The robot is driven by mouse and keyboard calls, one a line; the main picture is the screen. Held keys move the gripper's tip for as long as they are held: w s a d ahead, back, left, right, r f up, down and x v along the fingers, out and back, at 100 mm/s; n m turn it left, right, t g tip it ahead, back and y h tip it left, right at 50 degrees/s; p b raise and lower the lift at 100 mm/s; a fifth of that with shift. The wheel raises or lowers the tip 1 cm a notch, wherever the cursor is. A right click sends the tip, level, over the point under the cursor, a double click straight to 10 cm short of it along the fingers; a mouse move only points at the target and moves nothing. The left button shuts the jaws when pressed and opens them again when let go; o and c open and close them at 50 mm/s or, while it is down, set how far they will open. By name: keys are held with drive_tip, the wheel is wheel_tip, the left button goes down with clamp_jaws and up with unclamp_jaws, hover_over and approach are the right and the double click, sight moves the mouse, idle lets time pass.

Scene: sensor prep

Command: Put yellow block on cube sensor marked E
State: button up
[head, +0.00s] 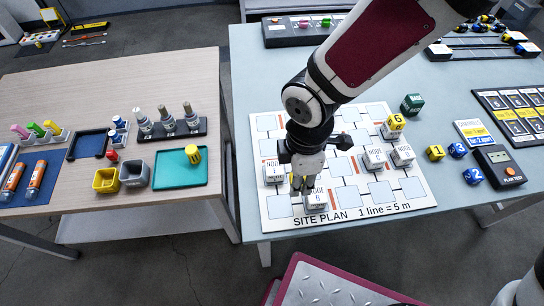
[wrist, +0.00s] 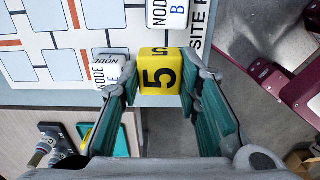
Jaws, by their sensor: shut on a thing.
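My gripper (head: 302,180) is shut on a yellow block marked 5 (wrist: 158,72), which sits between the fingertips in the wrist view. In the head view the block is mostly hidden by the fingers. The white cube sensor whose label seems to read E (wrist: 108,76) is just left of the block in the wrist view, partly hidden by the left finger. It appears to be the cube at the plan's left edge in the head view (head: 273,173). The block looks apart from it, but the height gap is unclear. Cube sensor B (head: 316,200) is near the gripper.
The cubes stand on a white site plan board (head: 415,198). Further right are two more white cubes (head: 374,159), a yellow block marked 6 (head: 395,122) on a cube, and a green block (head: 412,104). Yellow block 1 (head: 435,152) and blue dice lie off the board.

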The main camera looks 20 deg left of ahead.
hover_over(274, 167)
drive_tip(key=shift+f, duration=2.2)
drive_tip(key=shift+f, duration=0.2)
drive_tip(key=o, duration=0.9)
drive_tip(key=shift+o, duration=0.4)
drive_tip(key=shift+r, duration=0.1)
wheel_tip(274, 167, up, 12)
drive_tip(key=shift+r+p, duration=0.15)
drive_tip(key=shift+p, duration=0.3)
